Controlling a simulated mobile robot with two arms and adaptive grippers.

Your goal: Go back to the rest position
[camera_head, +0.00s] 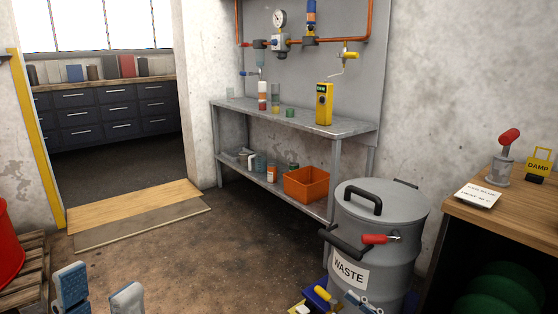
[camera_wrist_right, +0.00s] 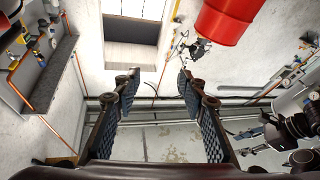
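My left gripper (camera_head: 98,290) is at the bottom left of the head view, its two pale, blue-padded fingertips apart, with nothing visible between them. My right gripper (camera_wrist_right: 160,92) shows in the right wrist view with its dark, ridged fingers spread wide and empty. A red drum (camera_head: 9,246) stands on a wooden pallet at the left edge of the head view, mostly cut off. A red drum (camera_wrist_right: 228,22) also shows at the top of the wrist view. A grey lidded waste drum (camera_head: 376,215) with a red-gripped lever stands at the right.
A metal shelf bench (camera_head: 346,128) along the back wall holds bottles, a yellow meter and an orange bin (camera_head: 306,184). A wooden table (camera_head: 520,212) is at the right. Small yellow and blue items (camera_head: 322,294) lie before the waste drum. The middle floor is clear, with a ramp (camera_head: 135,210) at the doorway.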

